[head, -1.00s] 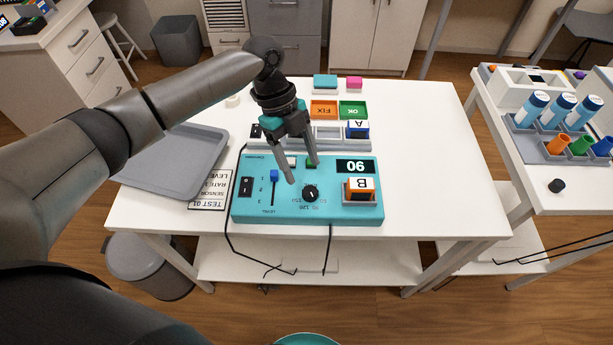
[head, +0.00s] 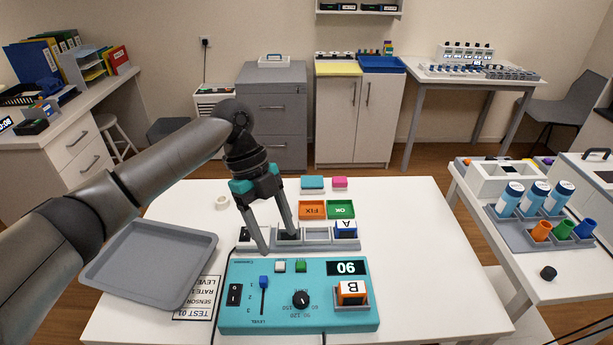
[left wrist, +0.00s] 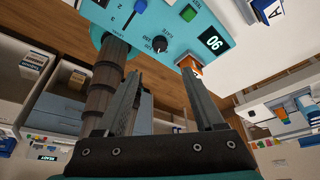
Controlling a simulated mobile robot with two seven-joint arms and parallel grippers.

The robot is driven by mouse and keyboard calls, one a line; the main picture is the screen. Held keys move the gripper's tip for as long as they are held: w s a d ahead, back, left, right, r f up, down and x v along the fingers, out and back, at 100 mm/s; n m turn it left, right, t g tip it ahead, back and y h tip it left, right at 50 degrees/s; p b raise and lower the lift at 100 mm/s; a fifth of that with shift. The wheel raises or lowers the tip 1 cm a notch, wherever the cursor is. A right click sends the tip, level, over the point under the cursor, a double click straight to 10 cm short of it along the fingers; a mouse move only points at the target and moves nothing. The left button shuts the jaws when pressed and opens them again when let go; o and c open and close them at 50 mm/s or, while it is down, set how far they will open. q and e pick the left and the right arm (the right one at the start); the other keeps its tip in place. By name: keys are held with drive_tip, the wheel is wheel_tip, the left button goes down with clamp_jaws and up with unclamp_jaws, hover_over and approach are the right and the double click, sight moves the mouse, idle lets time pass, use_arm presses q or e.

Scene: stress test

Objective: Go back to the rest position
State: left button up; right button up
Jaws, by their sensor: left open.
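My left gripper (head: 278,245) is open and empty. In the head view its fingers show in front of the grey slotted rack (head: 317,236), behind the teal test box (head: 300,318). In the left wrist view the open fingers (left wrist: 160,85) show with nothing between them, and part of the teal box (left wrist: 165,22) is at the top. Block A (head: 345,229) sits at the rack's right end. My right gripper is not in view.
A grey tray (head: 150,262) lies left on the white table, beside a printed card (head: 197,298). Orange FIX (head: 312,210) and green OK (head: 341,209) trays stand behind the rack. A side table at right holds bottles (head: 534,196) and coloured cups (head: 562,230). The table's right part is clear.

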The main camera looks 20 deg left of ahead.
use_arm(q)
drive_tip(key=s+d+f+n, duration=0.1)
drive_tip(key=s+d+f, duration=0.1)
drive_tip(key=s+d+f+n, duration=0.1)
drive_tip(key=s+d+f, duration=0.1)
drive_tip(key=f, duration=0.1)
drive_tip(key=s+d+f+n, duration=0.1)
drive_tip(key=s+d+f, duration=0.1)
drive_tip(key=d+f, duration=0.1)
drive_tip(key=shift+f+t, duration=0.15)
drive_tip(key=shift+t, duration=0.25)
drive_tip(key=s+d+f+n+t, duration=0.2)
drive_tip(key=s+d+f+n, duration=0.15)
drive_tip(key=s+n, duration=0.2)
drive_tip(key=s+a+n+t+y, duration=0.35)
drive_tip(key=s+a+n, duration=0.65)
drive_tip(key=n, duration=0.4)
wheel_tip(320, 180, down, 22)
drive_tip(key=s+r+g+b, duration=0.1)
drive_tip(key=g, duration=0.1)
drive_tip(key=s+a+f+m+g+b, duration=0.1)
drive_tip(key=s+a+f, duration=0.1)
drive_tip(key=s+f, duration=1.4)
drive_tip(key=shift+a+f+b, duration=0.2)
drive_tip(key=shift+f+b, duration=0.2)
drive_tip(key=shift+f, duration=0.35)
